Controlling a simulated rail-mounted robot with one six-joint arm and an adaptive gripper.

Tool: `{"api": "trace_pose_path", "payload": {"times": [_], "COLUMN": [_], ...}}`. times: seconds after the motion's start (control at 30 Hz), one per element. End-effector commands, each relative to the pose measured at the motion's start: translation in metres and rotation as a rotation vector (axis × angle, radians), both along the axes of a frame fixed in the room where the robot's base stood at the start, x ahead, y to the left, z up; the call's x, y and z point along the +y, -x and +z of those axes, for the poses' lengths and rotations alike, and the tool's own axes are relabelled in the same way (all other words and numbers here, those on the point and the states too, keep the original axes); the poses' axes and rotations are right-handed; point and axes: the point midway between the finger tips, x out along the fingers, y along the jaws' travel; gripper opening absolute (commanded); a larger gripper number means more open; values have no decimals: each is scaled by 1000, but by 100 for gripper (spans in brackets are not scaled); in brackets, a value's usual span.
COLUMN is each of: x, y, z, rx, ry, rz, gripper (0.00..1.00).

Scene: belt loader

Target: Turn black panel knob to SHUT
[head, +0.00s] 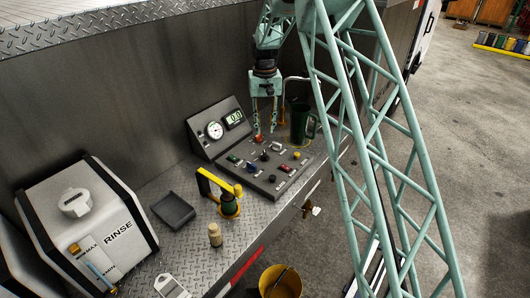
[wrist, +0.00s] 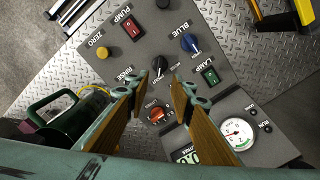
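A round black knob (wrist: 159,62) sits mid-panel in the wrist view, with small white lettering beside it that I cannot read surely. It also shows in the head view (head: 265,156). A second black knob (wrist: 163,3) is at the wrist view's top edge. My gripper (wrist: 159,82) is open and empty, its two fingers apart and pointing down at the panel. The black knob appears in the gap just beyond the fingertips; I see no contact. In the head view my gripper (head: 265,132) hangs over the panel's rear part. The knob's exact setting is unclear.
The sloped grey panel (head: 245,178) also bears a red knob (wrist: 157,113), a yellow knob (wrist: 102,53), a blue knob (wrist: 189,42), a red switch (wrist: 131,27) and a green switch (wrist: 209,75). A gauge (wrist: 238,132) stands behind. A dark green mug (head: 300,122) is close beside my gripper.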

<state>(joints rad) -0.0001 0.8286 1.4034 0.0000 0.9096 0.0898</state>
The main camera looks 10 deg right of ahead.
Motion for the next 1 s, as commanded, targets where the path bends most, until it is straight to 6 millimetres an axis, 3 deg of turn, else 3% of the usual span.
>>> {"api": "trace_pose_path", "payload": {"times": [0.37,1.0], "x": [0,0], "y": [1,1], "z": [-12,-89], "rx": [2,2], "ry": [0,0], "rz": [0,0], "gripper": [22,22]}}
